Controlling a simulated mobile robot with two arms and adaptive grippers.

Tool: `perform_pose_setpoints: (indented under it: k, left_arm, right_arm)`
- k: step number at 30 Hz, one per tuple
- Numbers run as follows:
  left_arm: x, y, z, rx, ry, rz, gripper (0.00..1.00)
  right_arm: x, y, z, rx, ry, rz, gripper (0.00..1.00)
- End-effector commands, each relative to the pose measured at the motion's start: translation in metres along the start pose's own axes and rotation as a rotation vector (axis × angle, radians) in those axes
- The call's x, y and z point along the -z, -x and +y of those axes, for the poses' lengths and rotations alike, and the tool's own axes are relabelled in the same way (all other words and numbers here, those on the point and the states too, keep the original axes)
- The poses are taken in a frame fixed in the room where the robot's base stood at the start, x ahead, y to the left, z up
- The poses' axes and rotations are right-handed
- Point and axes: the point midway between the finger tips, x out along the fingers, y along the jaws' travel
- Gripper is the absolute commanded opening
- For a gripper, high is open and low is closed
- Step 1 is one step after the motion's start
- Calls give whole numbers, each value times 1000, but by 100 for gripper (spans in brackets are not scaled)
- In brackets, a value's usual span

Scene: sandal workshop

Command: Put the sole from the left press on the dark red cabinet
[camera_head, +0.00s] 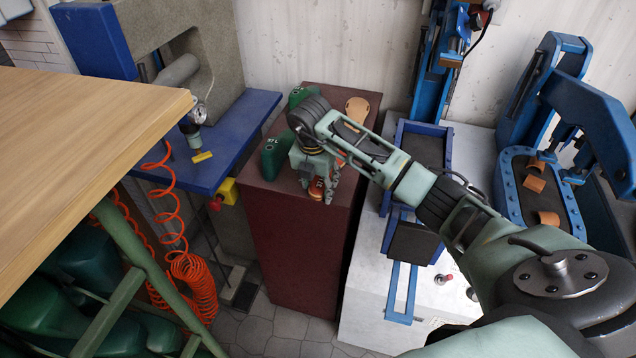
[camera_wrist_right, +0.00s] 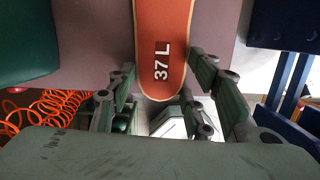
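An orange-brown sole (camera_wrist_right: 162,72) marked "37 L" lies between the fingers of my right gripper (camera_wrist_right: 160,85) in the right wrist view. In the head view this sole (camera_head: 317,188) shows below the gripper, at the front edge of the dark red cabinet (camera_head: 290,238). My right gripper (camera_head: 318,184) points down with its fingers apart, one on each side of the sole. Firm contact is not visible. I cannot tell whether the sole fully rests on the top. The left blue press (camera_head: 437,85) has an empty-looking dark bed (camera_head: 424,150). My left gripper is out of view.
Green foot forms (camera_head: 274,157) and a tan sole (camera_head: 357,108) occupy the cabinet top. A blue bench (camera_head: 235,140) stands left, with an orange coiled hose (camera_head: 193,280). A wooden tabletop (camera_head: 80,140) is nearer. The right blue press (camera_head: 590,110) holds several orange-brown pieces (camera_head: 535,180).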

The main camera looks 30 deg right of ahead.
Motion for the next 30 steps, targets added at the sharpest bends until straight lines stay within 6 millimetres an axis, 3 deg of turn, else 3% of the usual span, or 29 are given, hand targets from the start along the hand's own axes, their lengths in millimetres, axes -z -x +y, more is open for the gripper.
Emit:
perform_pose_setpoints:
  k: [6, 17, 22, 30]
  left_arm:
    - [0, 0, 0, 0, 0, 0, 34]
    - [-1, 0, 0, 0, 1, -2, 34]
    - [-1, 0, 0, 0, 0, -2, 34]
    - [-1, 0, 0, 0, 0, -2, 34]
  right_arm:
    - [0, 0, 0, 1, 0, 1, 67]
    - [0, 3, 0, 0, 1, 1, 67]
    - [-1, 26, 1, -2, 2, -2, 67]
    - [-1, 84, 1, -2, 0, -3, 67]
